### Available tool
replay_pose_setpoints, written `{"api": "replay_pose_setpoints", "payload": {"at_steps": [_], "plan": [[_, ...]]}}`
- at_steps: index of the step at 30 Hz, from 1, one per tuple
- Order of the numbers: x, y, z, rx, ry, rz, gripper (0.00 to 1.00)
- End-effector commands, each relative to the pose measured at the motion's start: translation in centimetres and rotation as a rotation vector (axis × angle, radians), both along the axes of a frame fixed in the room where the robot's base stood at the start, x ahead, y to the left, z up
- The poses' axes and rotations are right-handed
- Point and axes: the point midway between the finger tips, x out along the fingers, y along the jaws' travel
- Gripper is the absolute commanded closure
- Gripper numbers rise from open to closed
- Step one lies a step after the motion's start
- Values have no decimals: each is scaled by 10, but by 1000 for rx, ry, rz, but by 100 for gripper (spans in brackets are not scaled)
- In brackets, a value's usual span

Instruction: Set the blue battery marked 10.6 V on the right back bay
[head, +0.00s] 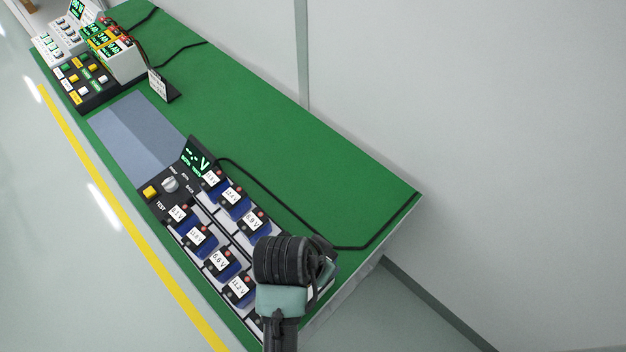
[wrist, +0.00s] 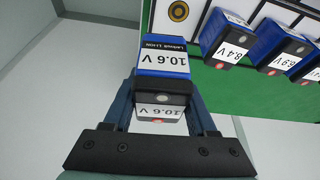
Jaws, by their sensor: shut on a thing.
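The blue battery marked 10.6 V (wrist: 164,58) is held between the two fingers of my gripper (wrist: 162,92) in the wrist view. Its white label reads upside down there. My gripper is shut on it. In the head view my arm's end hides the battery, over the near right end of the battery rack (head: 201,240). I cannot tell whether the battery touches anything below, or which bay is the right back one.
Blue batteries marked 8.4 V (wrist: 228,40) and 6.9 V (wrist: 284,55) stand in a row close by. More fill the rack in two rows. A black cable (head: 290,215) runs behind it. The green table (head: 235,105) is largely clear at the back; its right end is near.

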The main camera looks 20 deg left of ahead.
Motion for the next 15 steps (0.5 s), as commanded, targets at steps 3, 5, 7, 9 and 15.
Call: {"api": "replay_pose_setpoints", "payload": {"at_steps": [3, 5, 7, 9, 15], "plan": [[-7, 19, 11, -3, -15, -55, 100], [-9, 24, 11, -5, -19, -76, 100], [-11, 26, 5, -6, -21, -91, 100], [-12, 27, -7, -7, -21, -97, 100], [-12, 26, -40, -5, -23, -98, 100]]}}
